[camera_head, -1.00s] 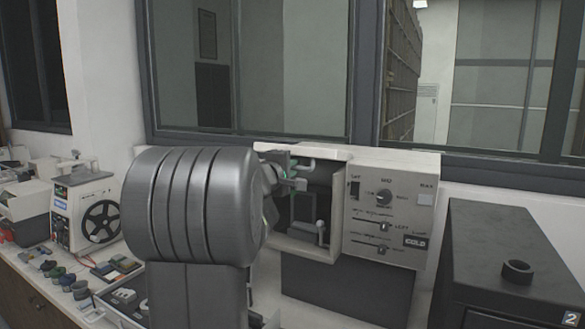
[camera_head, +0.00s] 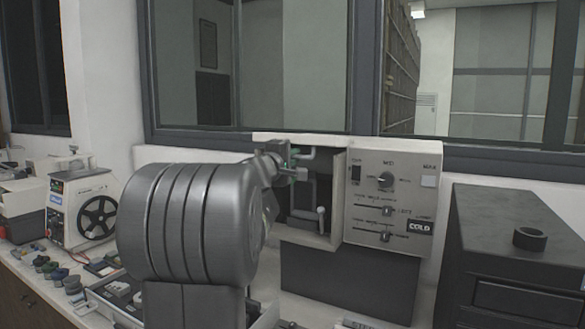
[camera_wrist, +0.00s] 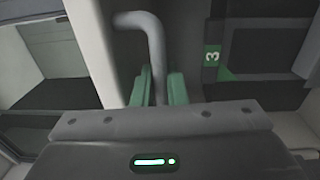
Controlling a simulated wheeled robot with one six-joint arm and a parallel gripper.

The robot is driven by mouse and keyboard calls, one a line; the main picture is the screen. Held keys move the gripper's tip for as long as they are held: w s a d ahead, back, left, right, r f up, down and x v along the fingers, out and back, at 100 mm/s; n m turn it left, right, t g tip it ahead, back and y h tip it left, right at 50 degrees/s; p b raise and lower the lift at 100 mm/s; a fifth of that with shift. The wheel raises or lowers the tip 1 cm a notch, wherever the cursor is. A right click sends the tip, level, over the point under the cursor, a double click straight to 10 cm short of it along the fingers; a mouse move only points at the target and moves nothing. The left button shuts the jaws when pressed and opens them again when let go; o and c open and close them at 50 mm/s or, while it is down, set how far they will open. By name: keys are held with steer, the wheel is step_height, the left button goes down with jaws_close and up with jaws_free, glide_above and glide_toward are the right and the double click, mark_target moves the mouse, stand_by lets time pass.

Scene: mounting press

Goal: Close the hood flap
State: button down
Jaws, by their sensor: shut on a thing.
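The mounting press is a white box with an open-fronted chamber (camera_head: 303,218) on its left. A white strip (camera_head: 290,138) runs along the chamber top; I cannot tell if it is the hood flap. A bent grey bar handle (camera_wrist: 154,45) stands in the wrist view, and its end shows near the chamber top in the head view (camera_head: 306,150). My gripper (camera_wrist: 160,85) has its green fingers on both sides of the bar, shut on it. In the head view my gripper (camera_head: 293,158) is at the chamber's upper left, partly behind my arm.
The press's control panel (camera_head: 390,205) is right of the chamber, and a small lever (camera_head: 320,217) stands inside it. A dark cabinet (camera_head: 515,250) with a black ring (camera_head: 530,238) on top stands at right. A white reel machine (camera_head: 85,210) and small items are on the left bench.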

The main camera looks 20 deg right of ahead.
steer(key=shift+w+d+f+b, duration=0.15)
steer(key=shift+f+b, duration=0.4)
steer(key=shift+b, duration=0.5)
steer(key=shift+w+d+f+b, duration=0.1)
steer(key=shift+f+b, duration=0.45)
steer(key=shift+b, duration=0.45)
steer(key=c, duration=1.8)
jaws_free()
steer(key=b+v, duration=0.2)
steer(key=v, duration=1.2)
steer(key=shift+b, duration=0.4)
steer(key=shift+w+d, duration=0.1)
steer(key=shift+d, duration=0.05)
steer(key=p+x, duration=0.3)
steer(key=x, duration=1)
steer(key=shift+w+d+r, duration=0.2)
steer(key=shift+w, duration=0.05)
